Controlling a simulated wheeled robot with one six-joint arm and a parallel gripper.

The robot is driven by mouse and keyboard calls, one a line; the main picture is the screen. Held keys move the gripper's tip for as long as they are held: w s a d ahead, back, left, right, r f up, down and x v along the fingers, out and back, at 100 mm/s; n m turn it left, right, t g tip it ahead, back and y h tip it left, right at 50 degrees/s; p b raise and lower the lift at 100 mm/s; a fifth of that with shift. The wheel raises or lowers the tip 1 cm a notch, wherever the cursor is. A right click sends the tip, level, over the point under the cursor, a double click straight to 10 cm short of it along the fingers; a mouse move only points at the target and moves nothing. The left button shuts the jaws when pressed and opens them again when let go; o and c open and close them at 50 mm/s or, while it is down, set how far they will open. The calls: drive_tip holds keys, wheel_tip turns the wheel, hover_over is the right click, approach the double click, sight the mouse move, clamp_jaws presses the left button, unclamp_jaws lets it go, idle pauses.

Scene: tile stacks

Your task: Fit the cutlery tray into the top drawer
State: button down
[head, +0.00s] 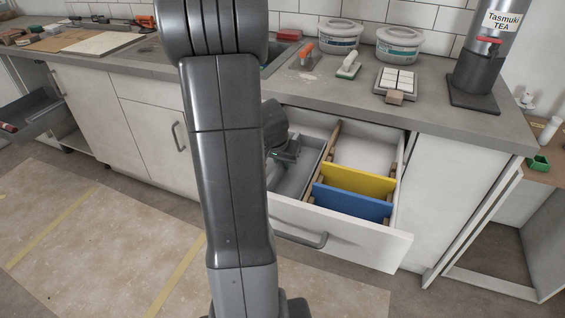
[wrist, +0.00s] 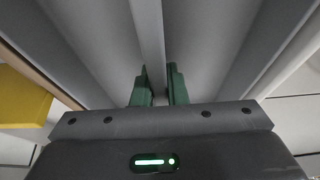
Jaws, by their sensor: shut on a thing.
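The grey cutlery tray (head: 313,157) is in the left part of the open top drawer (head: 372,248), beside a wooden divider (head: 326,153). My arm hides its left side, and I cannot tell whether it rests on the drawer floor. In the wrist view the tray's long grey channels (wrist: 205,35) run away from me. My gripper (wrist: 159,82) has its green fingers on either side of a thin grey tray wall (wrist: 149,35) and is shut on it. The gripper (head: 288,152) shows only partly in the head view, behind my arm.
A yellow panel (head: 358,179) and a blue panel (head: 350,203) stand across the drawer's right part. The worktop (head: 440,112) overhangs the drawer's back and bears tubs (head: 400,44), white tiles (head: 397,79) and a tea canister stand (head: 474,92). Another drawer (head: 38,112) is open far left.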

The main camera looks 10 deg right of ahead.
drive_tip(key=shift+f, duration=0.1)
drive_tip(key=c, duration=1.5)
unclamp_jaws()
drive_tip(key=shift+o, duration=0.2)
drive_tip(key=shift+r, duration=0.45)
drive_tip(key=p+v, duration=0.2)
drive_tip(key=v, duration=0.9)
drive_tip(key=shift+s+a+r, duration=0.1)
drive_tip(key=shift+r, duration=0.1)
